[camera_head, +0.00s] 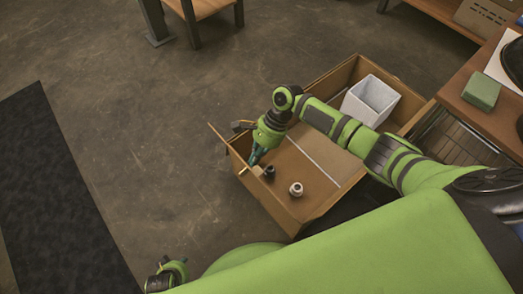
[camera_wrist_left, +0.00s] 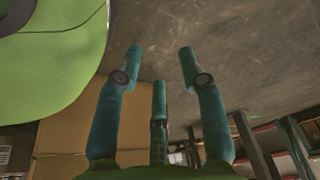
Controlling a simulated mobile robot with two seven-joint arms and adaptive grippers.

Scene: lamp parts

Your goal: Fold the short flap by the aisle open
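An open cardboard carton (camera_head: 313,215) stands in the middle of the head view. A narrow flap edge (camera_head: 217,132) shows at its left end, beside the aisle floor; its exact angle is hard to tell. My right gripper (camera_head: 253,163) reaches down at that left end, with its teal fingers close to the wall. Whether they touch the flap or are shut is unclear. My left gripper (camera_head: 165,275) is low at the bottom left of the head view, away from the carton. In the left wrist view its fingers (camera_wrist_left: 160,65) are spread apart with nothing between them.
Inside the carton are a white open box (camera_head: 369,101), a dark small part (camera_head: 269,172) and a pale socket-like part (camera_head: 296,189). A wooden table (camera_head: 490,112) with a green block (camera_head: 481,91) stands right. A dark mat (camera_head: 58,190) lies left; the floor between is clear.

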